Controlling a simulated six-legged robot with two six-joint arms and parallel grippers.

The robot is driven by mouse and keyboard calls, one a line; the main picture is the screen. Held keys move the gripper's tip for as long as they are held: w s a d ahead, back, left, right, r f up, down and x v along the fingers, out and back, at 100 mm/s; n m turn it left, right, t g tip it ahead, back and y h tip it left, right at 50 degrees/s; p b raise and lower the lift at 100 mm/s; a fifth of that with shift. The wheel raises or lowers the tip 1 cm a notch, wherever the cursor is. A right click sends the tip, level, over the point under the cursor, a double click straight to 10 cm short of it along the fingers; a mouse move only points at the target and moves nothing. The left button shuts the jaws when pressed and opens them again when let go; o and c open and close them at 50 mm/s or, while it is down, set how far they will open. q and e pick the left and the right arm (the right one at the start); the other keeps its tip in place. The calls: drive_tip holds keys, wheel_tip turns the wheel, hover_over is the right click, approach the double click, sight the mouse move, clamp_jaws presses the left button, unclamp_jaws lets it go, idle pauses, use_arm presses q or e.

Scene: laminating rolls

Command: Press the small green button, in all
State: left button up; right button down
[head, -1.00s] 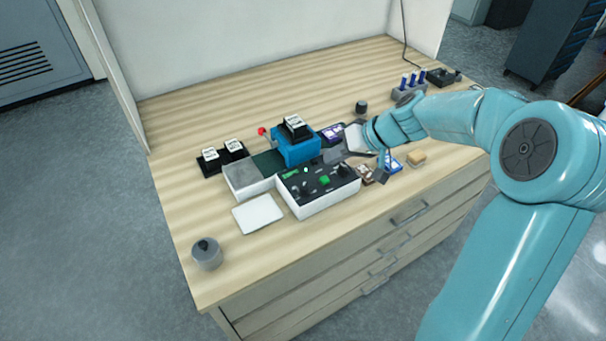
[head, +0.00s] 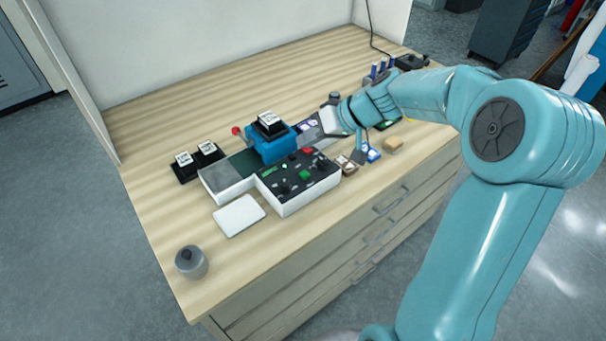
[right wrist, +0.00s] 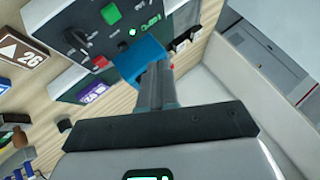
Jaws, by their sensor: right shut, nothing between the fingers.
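The control box (head: 290,198) is white with a black top and stands near the front of the bench. A green button (head: 305,175) is on its panel; the button also shows at the top of the right wrist view (right wrist: 111,13). A small lit green spot (right wrist: 132,32) is beside it there. My right gripper (head: 317,139) is shut and empty, behind and to the right of the panel, apart from the button. Its closed fingers (right wrist: 157,72) show in the right wrist view, in front of a blue block. My left gripper is not in view.
A blue press (head: 272,148) with a black block on top stands behind the box. A white plate (head: 239,215) and a grey round pot (head: 191,262) are at front left. Small cards (head: 367,152) and a tan block (head: 393,145) lie to the right.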

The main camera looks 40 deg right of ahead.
drive_tip(key=b, duration=0.5)
hover_over(308, 174)
wheel_tip(308, 174, down, 7)
drive_tip(key=shift+d+r, duration=0.1)
drive_tip(key=shift+r, duration=0.05)
drive_tip(key=shift+s+f+b, duration=0.1)
drive_tip(key=shift+f+b, duration=0.25)
drive_tip(key=shift+f, duration=0.05)
idle(1.2)
drive_tip(key=shift+f+b, duration=0.35)
drive_tip(key=shift+b, duration=0.3)
